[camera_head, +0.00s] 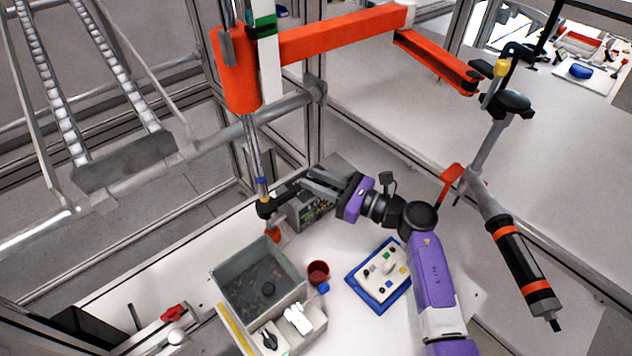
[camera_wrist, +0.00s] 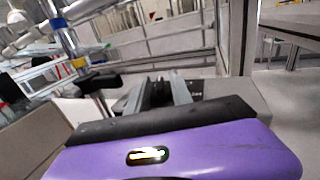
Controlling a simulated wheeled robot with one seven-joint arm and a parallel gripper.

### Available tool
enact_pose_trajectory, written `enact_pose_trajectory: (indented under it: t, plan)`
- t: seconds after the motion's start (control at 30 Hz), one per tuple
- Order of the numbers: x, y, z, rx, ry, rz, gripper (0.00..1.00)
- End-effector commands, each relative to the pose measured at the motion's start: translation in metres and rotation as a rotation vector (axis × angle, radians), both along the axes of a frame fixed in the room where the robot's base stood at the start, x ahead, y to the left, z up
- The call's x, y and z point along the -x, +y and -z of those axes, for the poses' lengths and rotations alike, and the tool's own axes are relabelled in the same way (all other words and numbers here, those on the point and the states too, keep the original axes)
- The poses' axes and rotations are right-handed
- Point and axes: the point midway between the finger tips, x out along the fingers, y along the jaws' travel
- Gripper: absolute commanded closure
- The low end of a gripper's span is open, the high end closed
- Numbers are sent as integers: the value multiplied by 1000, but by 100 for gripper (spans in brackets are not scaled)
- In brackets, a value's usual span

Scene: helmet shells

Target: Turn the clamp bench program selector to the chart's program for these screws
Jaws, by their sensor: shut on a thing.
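The clamp bench control box (camera_head: 311,212) is a small grey box with a dark front panel and small coloured marks, at the back of the white bench. My gripper (camera_head: 316,184) reaches over its top from the right. In the wrist view, my two grey fingers (camera_wrist: 164,90) stand a little apart against the grey box (camera_wrist: 235,95). They are shut on a small dark part between them, which appears to be the program selector. Its pointer and setting are hidden. I cannot pick out the chart or read any program marks.
A grey bin (camera_head: 228,293) with dark screws stands in front, beside a red cup (camera_head: 318,272) and a blue-edged board (camera_head: 354,285). A vertical driver (camera_head: 254,155) hangs from the orange arm (camera_head: 335,33) just left of my gripper.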

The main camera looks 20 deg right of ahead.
Motion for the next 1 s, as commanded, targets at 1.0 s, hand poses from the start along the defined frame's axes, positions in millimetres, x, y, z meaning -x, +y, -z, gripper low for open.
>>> enact_pose_trajectory:
  t: [1.0]
  plan:
    - [45, -36, 3, 1, 2, 3, 68]
